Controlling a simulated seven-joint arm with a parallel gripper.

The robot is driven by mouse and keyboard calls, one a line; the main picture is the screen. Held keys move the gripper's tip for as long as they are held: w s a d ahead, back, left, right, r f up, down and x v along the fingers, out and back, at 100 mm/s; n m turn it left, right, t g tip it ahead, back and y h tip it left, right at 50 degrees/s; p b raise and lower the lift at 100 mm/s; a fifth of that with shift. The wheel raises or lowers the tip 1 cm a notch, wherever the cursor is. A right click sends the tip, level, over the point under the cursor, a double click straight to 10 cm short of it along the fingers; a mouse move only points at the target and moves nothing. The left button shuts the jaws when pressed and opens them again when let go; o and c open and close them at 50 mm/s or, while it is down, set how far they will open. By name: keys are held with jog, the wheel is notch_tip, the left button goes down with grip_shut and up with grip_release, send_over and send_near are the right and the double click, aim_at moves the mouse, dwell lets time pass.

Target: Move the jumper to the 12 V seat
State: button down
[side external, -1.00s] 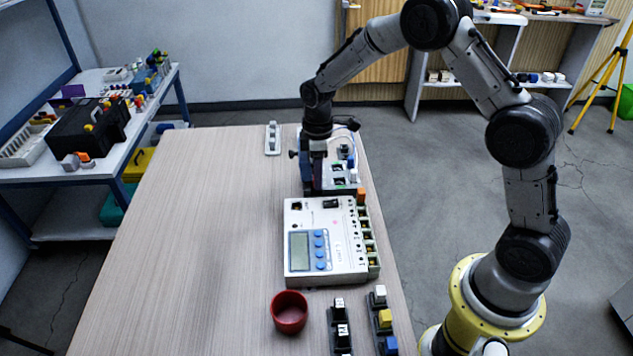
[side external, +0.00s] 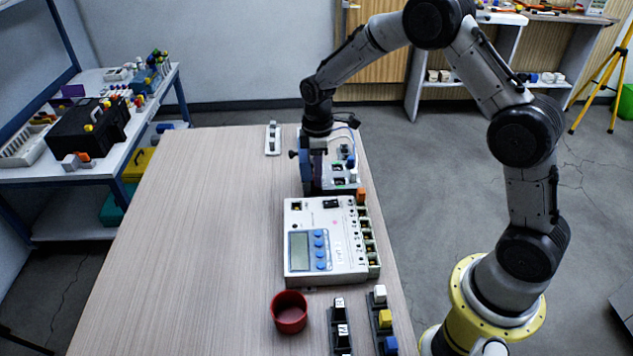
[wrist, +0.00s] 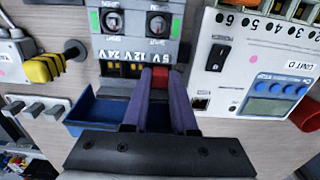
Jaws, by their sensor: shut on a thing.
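The red jumper (wrist: 160,74) shows at the tips of my gripper (wrist: 159,80) in the wrist view. My gripper is shut on it. I cannot tell whether the jumper is seated or just clear of the pins. In the side view my gripper (side external: 314,184) is low over the board (side external: 343,178); the jumper is hidden there.
A white meter unit (side external: 328,240) stands close to the board, toward the front. A blue tray (wrist: 92,112) lies beside my fingers, and a yellow plug (wrist: 45,68) is farther left. A red cup (side external: 289,312) stands at the front. The table's left side is clear.

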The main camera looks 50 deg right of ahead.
jog(key=shift+r, duration=1.7)
jog(key=shift+w, duration=0.1)
jog(key=shift+w+d+f, duration=0.35)
jog(key=shift+w+d, duration=0.25)
jog(key=shift+w+d+f, duration=0.35)
jog(key=shift+w+d, duration=0.2)
jog(key=shift+d, duration=0.05)
jog(key=shift+s+f, duration=0.1)
jog(key=shift+f, duration=1.25)
dwell(3.2)
jog(key=c, duration=0.6)
grip_release()
